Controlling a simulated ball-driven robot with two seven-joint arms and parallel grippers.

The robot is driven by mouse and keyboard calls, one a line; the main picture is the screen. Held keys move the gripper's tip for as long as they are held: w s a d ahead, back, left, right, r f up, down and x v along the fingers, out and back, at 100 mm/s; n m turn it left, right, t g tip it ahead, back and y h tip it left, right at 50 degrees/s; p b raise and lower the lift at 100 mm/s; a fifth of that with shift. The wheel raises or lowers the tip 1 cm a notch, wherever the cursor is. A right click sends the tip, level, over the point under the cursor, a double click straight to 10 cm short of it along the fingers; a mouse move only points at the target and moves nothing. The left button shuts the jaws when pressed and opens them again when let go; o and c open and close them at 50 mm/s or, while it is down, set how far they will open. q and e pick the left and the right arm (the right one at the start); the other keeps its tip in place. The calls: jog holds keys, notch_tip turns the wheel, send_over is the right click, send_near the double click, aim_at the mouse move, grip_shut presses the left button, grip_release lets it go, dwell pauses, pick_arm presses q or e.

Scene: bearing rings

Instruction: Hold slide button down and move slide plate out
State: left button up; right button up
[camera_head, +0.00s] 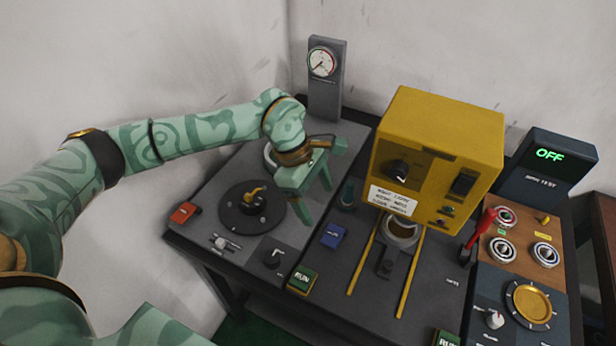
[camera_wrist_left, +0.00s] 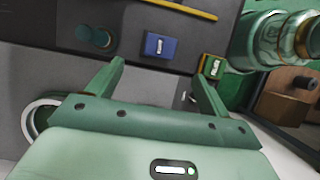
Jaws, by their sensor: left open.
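A blue button (camera_head: 332,236) with a small pale label, which may be the slide button, sits on the dark bench left of two yellow rails. It also shows in the left wrist view (camera_wrist_left: 159,46), beyond my fingers. A dark plate with a raised grip (camera_head: 388,262), likely the slide plate, lies between the rails, below a round metal part under the yellow machine. My left gripper (camera_head: 317,204) is open and empty, to the upper left of the blue button and apart from it. In the left wrist view its fingers (camera_wrist_left: 160,72) are spread. My right gripper is out of view.
The yellow machine (camera_head: 440,140) overhangs the rails (camera_head: 362,258). A teal knob (camera_head: 347,193) stands near the blue button, and a green RUN button (camera_head: 302,279) is below it. A gauge post (camera_head: 325,85) stands behind. A red lever (camera_head: 482,232) is at right.

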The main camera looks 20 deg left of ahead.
aim_at(332, 235)
pick_arm(q)
jog(key=b+x, duration=0.1)
jog(key=x, duration=0.7)
jog(key=shift+d+f, duration=0.15)
jog(key=shift+f, duration=0.05)
jog(key=shift+d+f, duration=0.15)
jog(key=shift+f, duration=0.25)
jog(key=shift+s, duration=0.1)
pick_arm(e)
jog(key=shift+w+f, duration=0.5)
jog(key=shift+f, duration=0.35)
pick_arm(q)
jog(key=c, duration=1)
jog(key=shift+c, duration=0.2)
